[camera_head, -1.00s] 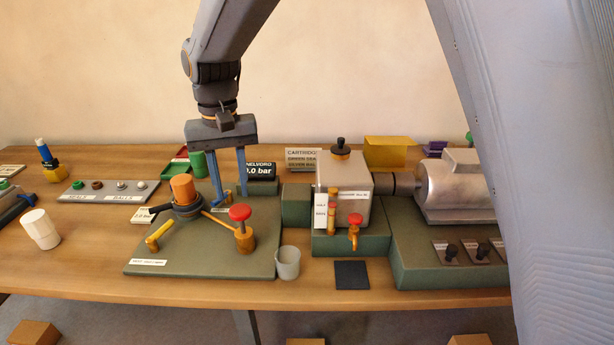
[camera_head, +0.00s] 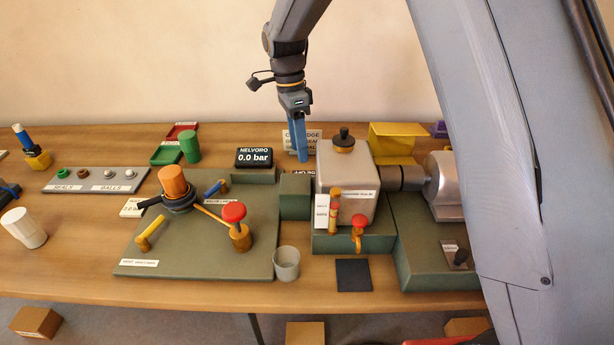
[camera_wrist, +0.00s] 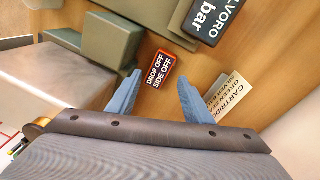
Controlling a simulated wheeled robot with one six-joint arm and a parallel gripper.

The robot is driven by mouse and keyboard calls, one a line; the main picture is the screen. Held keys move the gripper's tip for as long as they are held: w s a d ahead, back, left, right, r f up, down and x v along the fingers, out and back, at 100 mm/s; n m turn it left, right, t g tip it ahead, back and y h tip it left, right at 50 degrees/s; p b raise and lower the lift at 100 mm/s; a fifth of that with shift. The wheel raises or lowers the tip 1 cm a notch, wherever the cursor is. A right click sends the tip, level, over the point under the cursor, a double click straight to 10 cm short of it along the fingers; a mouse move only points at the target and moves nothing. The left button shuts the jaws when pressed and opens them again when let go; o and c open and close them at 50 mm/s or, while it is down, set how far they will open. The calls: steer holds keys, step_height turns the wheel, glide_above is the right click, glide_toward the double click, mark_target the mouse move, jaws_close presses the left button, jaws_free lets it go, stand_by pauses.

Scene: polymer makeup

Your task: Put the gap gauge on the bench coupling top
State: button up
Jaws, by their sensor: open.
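My gripper (camera_head: 302,159) is open and empty behind the grey pump box (camera_head: 345,188), its blue fingers pointing down near a sign card. In the wrist view its two fingers (camera_wrist: 159,78) are apart, with a small black, orange-edged plate (camera_wrist: 160,72) reading "DROP OFF SIDE OFF" below and between them. A dark grey coupling (camera_head: 400,177) joins the box to the silver motor (camera_head: 443,185); I take this as the bench coupling. My arm partly hides the motor. I cannot pick out the gap gauge with certainty in either view.
The pressure display (camera_head: 254,158) stands left of my gripper, and the sign card (camera_wrist: 233,100) lies close by in the wrist view. A yellow bent guard (camera_head: 392,142) stands behind the coupling. The green plate (camera_head: 205,255) with red-knobbed valve fills the left middle. Front wood is mostly clear.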

steer(key=shift+w+d+f+m, duration=0.15)
steer(key=shift+d+f+m, duration=0.05)
steer(key=shift+d+m, duration=0.25)
steer(key=shift+w+d+f+m, duration=0.15)
steer(key=shift+d+m, duration=0.15)
steer(key=shift+m, duration=0.15)
steer(key=shift+s+d+f+p, duration=0.15)
steer(key=shift+f+p, duration=0.15)
steer(key=shift+f, duration=0.3)
steer(key=shift+s+f+p, duration=0.1)
steer(key=shift+f+p, duration=0.15)
steer(key=shift+f, duration=0.3)
steer(key=shift+s+f+p, duration=0.2)
steer(key=shift+f+p, duration=0.4)
steer(key=shift+f, duration=0.7)
steer(key=shift+s+f+p, duration=0.15)
steer(key=shift+f+p, duration=0.45)
steer(key=shift+f, duration=0.7)
steer(key=c, duration=1.1)
